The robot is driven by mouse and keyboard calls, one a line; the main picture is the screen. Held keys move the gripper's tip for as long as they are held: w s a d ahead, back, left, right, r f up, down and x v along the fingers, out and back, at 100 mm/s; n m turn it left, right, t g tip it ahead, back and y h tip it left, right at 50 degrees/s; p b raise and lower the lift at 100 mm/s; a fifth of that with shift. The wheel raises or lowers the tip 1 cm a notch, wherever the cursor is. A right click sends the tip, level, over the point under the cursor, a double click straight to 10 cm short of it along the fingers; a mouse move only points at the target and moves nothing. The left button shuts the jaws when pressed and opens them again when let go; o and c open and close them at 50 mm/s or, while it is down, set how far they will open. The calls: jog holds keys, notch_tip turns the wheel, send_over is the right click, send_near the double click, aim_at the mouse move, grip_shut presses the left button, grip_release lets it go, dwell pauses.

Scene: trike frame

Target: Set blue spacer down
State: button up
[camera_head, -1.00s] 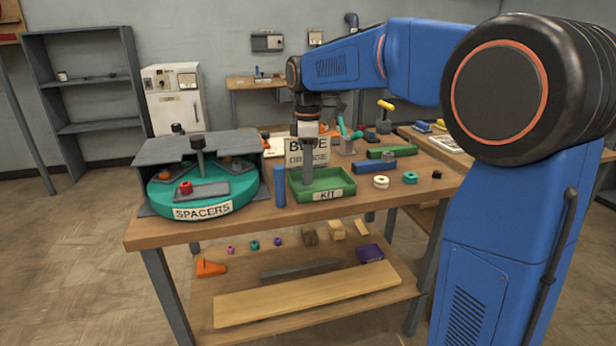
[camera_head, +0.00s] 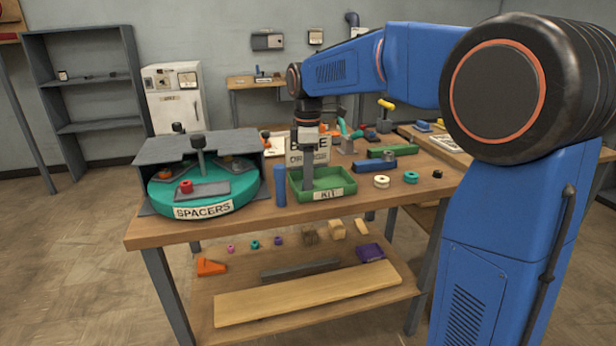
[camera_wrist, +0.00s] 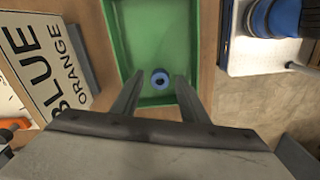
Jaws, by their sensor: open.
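The blue spacer (camera_wrist: 160,79), a small ring with a dark hole, is in the green kit tray (camera_wrist: 208,40) in the wrist view. It appears to lie on the tray floor. My gripper (camera_wrist: 159,76) is open, with one finger on each side of the spacer and a gap showing around it. In the head view my gripper (camera_head: 307,188) points straight down into the kit tray (camera_head: 335,193), and the spacer cannot be made out there. A sign reading BLUE and ORANGE (camera_wrist: 45,50) stands beside the tray.
A blue upright cylinder (camera_head: 280,186) stands just left of the tray. The teal SPACERS turntable (camera_head: 205,208) with a grey cover is further left.

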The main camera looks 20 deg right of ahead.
notch_tip(320, 180, up, 11)
jog(key=s+d+m+t, duration=0.1)
jog(key=s+d+m, duration=0.2)
jog(key=s, duration=0.5)
jog(key=s+d+f+m+t, duration=0.2)
jog(key=s+f+m, duration=0.4)
jog(key=s+f, duration=0.4)
jog(key=s+d+f+m+t, duration=0.1)
jog(key=s+d+f+m, duration=0.1)
jog(key=s+f+m, duration=0.4)
jog(key=s+f, duration=0.4)
jog(key=s, duration=0.5)
jog(key=shift+s+d+t, duration=0.25)
jog(key=shift+d+t, duration=0.15)
